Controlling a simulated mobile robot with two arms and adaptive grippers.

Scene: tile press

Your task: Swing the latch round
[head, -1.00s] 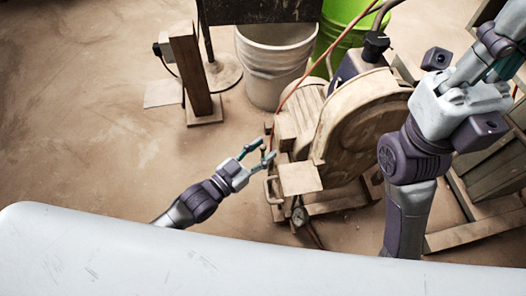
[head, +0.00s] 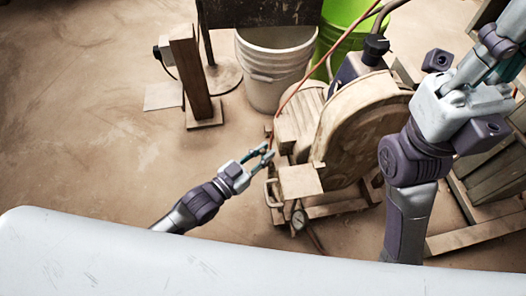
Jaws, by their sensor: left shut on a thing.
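My left gripper (head: 265,155) reaches in from the lower left to the left side of a wooden-coloured machine with a large round housing (head: 352,125). Its teal fingers are close together, shut on a small part at the machine's left edge. That part is mostly hidden by the fingers, and I cannot make out the latch's shape or angle. My right arm stands at the right, bent upward.
A pale D-shaped handle (head: 269,192) and a round gauge (head: 299,219) sit low on the machine's near side. A white bucket (head: 270,75) and a green bucket (head: 345,35) stand behind. A wooden post (head: 190,80) stands left. The floor at left is clear.

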